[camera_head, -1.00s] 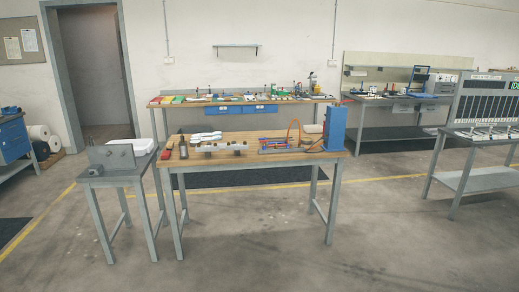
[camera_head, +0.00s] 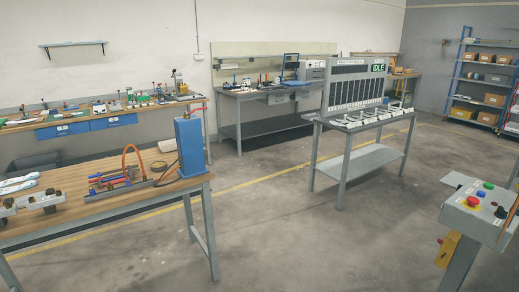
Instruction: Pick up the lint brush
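I cannot make out a lint brush for certain in the head view; small tools on the benches are too small to tell apart. The near wooden workbench (camera_head: 110,210) is at the left, cut off by the picture edge. White insole-like shapes (camera_head: 18,184) lie at its left end beside a grey metal fixture (camera_head: 30,203). Neither of my grippers is in view.
A blue upright unit (camera_head: 190,147) stands on the near bench's right end. A grey table (camera_head: 366,122) carries a slotted rack with an "IDLE" display (camera_head: 378,68). A control box (camera_head: 477,211) with coloured buttons stands at right front. Open floor (camera_head: 310,235) lies between.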

